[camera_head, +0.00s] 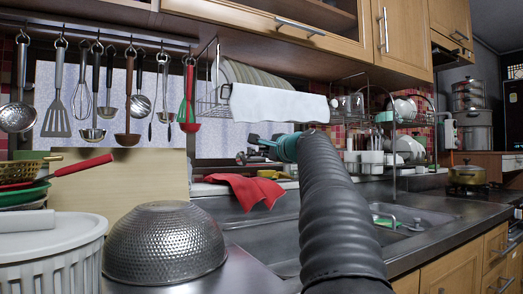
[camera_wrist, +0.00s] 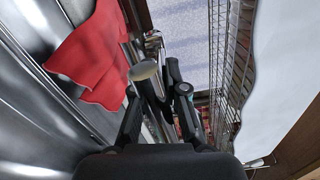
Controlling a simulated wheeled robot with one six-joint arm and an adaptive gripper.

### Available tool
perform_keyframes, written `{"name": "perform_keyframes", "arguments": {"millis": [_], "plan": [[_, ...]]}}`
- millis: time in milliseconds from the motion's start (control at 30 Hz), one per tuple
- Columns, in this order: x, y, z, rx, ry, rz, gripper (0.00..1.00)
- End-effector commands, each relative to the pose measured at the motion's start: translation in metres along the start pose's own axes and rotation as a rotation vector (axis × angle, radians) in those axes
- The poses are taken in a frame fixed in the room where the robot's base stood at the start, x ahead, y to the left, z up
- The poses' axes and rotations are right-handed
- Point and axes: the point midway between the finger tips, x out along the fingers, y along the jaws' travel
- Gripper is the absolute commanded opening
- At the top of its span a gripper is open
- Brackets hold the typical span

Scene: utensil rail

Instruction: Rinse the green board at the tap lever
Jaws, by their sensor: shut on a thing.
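My gripper (camera_head: 256,152) is by the wall behind the sink, left of the teal part of my arm. In the wrist view my gripper (camera_wrist: 160,84) has its fingers close together around a metal piece with a pale rounded end, which looks like the tap lever (camera_wrist: 143,71). The grip point itself is partly hidden by the fingers. A flat green thing, likely the green board (camera_head: 384,221), lies in the sink at right, partly hidden behind my arm. The wrist view does not show it.
A red cloth (camera_head: 243,188) lies over the sink's back edge and shows beside my gripper (camera_wrist: 92,55). A wire rack with a white towel (camera_head: 277,103) hangs above. A metal colander (camera_head: 165,243) stands at front left. Utensils hang from a rail at left.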

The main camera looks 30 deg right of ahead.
Motion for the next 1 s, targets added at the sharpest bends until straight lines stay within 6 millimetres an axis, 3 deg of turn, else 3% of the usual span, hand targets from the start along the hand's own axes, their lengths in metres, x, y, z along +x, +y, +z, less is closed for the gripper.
{"name": "perform_keyframes", "arguments": {"millis": [400, 433, 500, 833, 1000], "plan": [[0.000, -0.011, 0.003, -0.001, -0.002, -0.007, 0.00], [0.000, -0.011, 0.003, -0.001, -0.001, -0.008, 0.20], [0.000, -0.011, 0.003, -0.001, -0.001, -0.007, 0.37], [-0.001, -0.009, 0.002, -0.001, 0.000, -0.002, 0.37], [-0.017, -0.010, 0.001, 0.000, 0.001, -0.003, 0.37]]}}
